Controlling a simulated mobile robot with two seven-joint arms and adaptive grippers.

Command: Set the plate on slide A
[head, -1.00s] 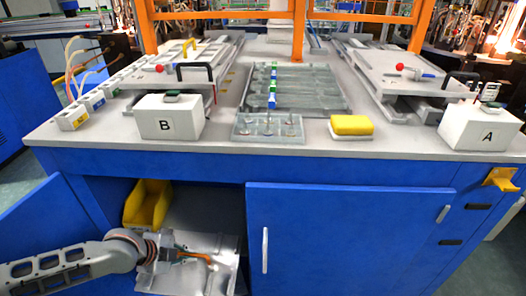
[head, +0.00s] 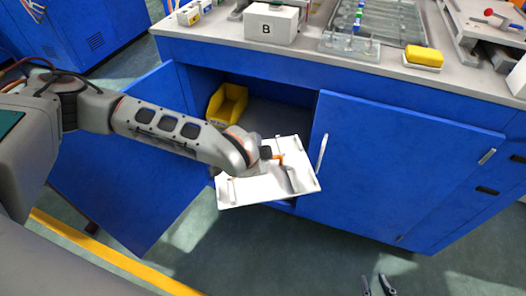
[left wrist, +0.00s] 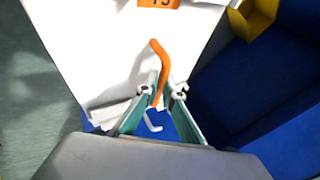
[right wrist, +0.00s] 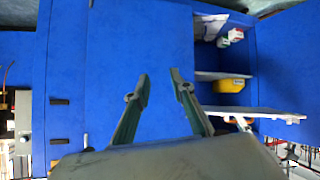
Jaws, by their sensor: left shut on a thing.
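A flat white plate (head: 238,191) with an orange handle (head: 279,159) hangs in front of the open cupboard in the head view. My left gripper (head: 268,156) is shut on the handle. In the left wrist view, the fingers (left wrist: 162,98) close around the orange handle (left wrist: 158,55), with the white plate (left wrist: 100,45) behind. My right gripper (head: 377,284) is open and empty, low at the bottom edge of the head view; its spread fingers also show in the right wrist view (right wrist: 160,88). Slide A (head: 470,18) is partly cut off at the top right.
The blue cupboard's left door (head: 120,150) stands open beside my left arm. A yellow bin (head: 227,103) is inside. On the table are box B (head: 268,24), a clear tray (head: 349,46) and a yellow sponge (head: 424,56). The floor in front is clear.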

